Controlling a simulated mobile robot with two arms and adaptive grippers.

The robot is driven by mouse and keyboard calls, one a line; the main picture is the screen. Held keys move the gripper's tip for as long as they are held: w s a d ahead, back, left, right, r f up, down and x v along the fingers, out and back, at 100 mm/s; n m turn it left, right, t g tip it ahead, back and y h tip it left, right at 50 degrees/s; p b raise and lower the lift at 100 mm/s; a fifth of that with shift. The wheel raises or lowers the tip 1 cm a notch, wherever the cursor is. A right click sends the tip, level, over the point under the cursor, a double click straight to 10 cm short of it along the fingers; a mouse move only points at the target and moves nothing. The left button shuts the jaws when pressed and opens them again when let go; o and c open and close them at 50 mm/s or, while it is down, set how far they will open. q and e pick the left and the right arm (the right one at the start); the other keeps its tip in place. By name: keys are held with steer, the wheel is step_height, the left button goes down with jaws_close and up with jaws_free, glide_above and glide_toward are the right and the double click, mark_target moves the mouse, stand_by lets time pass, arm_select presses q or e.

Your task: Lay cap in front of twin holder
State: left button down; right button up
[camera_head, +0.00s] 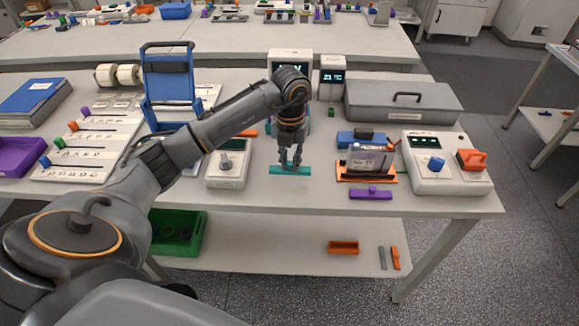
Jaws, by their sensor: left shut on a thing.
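A flat teal bar (290,171), which looks like the cap, is at the front middle of the table. My left gripper (291,164) points down and is shut on its top middle; whether the bar touches the table I cannot tell. Behind the gripper a teal thing (304,125) shows only in part; I cannot tell if it is the twin holder. An orange holder (368,176) with a grey block stands to the right, and a purple bar with a knob (371,194) lies in front of it. My right gripper is not in view.
A white device with a knob (228,170) stands left of the gripper, a white device with a blue knob (443,165) at the right. A grey case (403,104) lies behind. The table's front edge is close to the teal bar.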

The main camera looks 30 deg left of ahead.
mark_target(290, 162)
arm_select(q)
step_height(290, 162, down, 2)
steer(key=shift+a+f+p, duration=0.1)
steer(key=shift+f+p, duration=0.1)
steer(key=shift+p, duration=0.45)
steer(key=shift+f, duration=0.5)
steer(key=shift+f, duration=0.15)
steer(key=c, duration=1.3)
jaws_free()
